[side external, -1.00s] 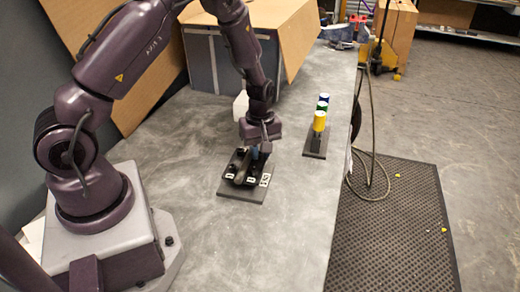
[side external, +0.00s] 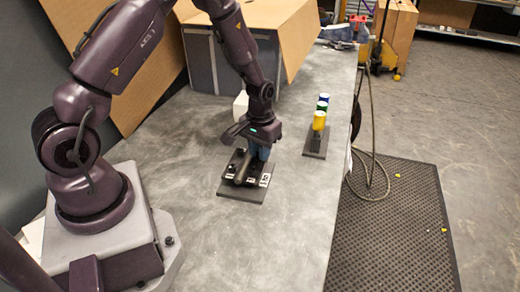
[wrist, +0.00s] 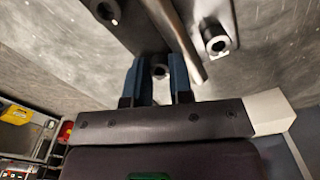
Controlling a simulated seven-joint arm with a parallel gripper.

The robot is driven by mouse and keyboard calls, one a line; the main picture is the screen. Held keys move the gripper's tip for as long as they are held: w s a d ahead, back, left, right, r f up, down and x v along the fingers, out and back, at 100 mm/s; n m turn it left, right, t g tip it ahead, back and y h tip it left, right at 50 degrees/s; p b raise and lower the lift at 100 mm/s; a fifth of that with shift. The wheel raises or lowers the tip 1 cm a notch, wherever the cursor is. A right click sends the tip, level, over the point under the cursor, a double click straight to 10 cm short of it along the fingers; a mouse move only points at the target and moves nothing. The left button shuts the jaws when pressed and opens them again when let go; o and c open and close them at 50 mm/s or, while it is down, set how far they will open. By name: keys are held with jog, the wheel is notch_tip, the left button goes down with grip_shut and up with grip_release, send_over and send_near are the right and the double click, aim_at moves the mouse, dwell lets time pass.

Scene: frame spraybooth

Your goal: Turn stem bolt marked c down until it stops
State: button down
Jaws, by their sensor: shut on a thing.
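A dark plate (side external: 240,194) with several upright fittings and small white labels lies on the grey bench. The label letters are too small to read. My gripper (side external: 258,153) points down over the plate's far right part. In the wrist view its two blue fingers (wrist: 160,75) stand on either side of a round, hollow-topped stem bolt (wrist: 159,71), shut on it. A grey bar (wrist: 183,45) runs close beside the fingers. Another hollow-topped bolt (wrist: 215,40) stands to the right, clear of the fingers. The bolt's lower end is hidden.
A small stand (side external: 316,146) with yellow, green and blue cylinders is to the right of the plate. The bench front is clear.

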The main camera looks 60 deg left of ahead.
jog(key=m, duration=0.3)
jog(key=shift+m, duration=2.2)
jog(key=c, duration=1.1)
grip_release()
jog(key=shift+o, duration=0.2)
notch_tip(320, 180, up, 13)
